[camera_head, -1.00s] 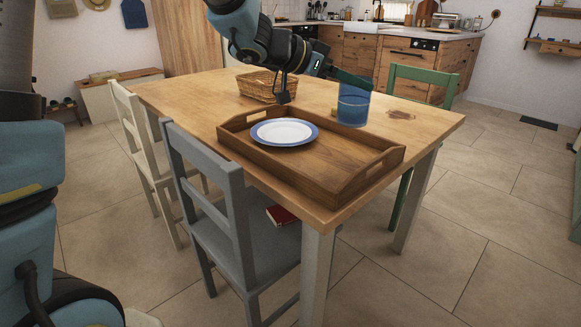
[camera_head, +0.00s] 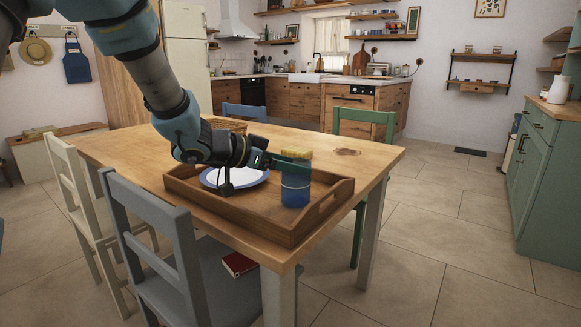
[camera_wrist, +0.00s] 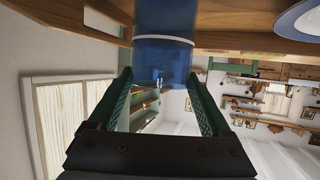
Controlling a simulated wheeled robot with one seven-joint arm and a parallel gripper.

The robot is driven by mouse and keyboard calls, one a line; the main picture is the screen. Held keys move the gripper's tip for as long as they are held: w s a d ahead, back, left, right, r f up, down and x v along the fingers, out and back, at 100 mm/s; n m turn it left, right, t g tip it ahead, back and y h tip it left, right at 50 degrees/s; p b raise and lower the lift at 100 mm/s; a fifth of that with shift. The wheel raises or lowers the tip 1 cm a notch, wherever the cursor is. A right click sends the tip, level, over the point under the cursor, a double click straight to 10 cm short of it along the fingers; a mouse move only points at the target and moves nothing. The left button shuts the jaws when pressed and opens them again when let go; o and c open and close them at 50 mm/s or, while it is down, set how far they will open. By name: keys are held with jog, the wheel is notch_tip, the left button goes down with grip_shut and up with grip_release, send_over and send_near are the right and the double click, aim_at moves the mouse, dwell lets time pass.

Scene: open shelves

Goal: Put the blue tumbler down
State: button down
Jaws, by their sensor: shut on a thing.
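The blue tumbler (camera_head: 296,188) is see-through and looks upright in the head view. It is over the right part of the wooden tray (camera_head: 335,196), right of the white plate with a blue rim (camera_head: 258,178). My gripper (camera_head: 292,165) reaches in from the left and is shut on the tumbler. In the wrist view the tumbler (camera_wrist: 163,50) sits between the two green fingers of my gripper (camera_wrist: 158,78). I cannot tell whether its base touches the tray floor. My arm hides part of the plate.
The tray stands on a wooden table (camera_head: 372,152). A yellow block (camera_head: 297,154) shows at the tumbler's top edge; I cannot tell how far behind it is. Grey (camera_head: 180,240) and green (camera_head: 365,125) chairs stand at the table.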

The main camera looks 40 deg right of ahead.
jog(key=shift+f, duration=0.1)
grip_release()
jog(key=shift+a+r, duration=0.1)
jog(key=shift+r, duration=0.2)
jog(key=p+v, duration=0.1)
jog(key=v, duration=1)
jog(key=shift+a+p, duration=0.35)
jog(key=shift+a, duration=0.05)
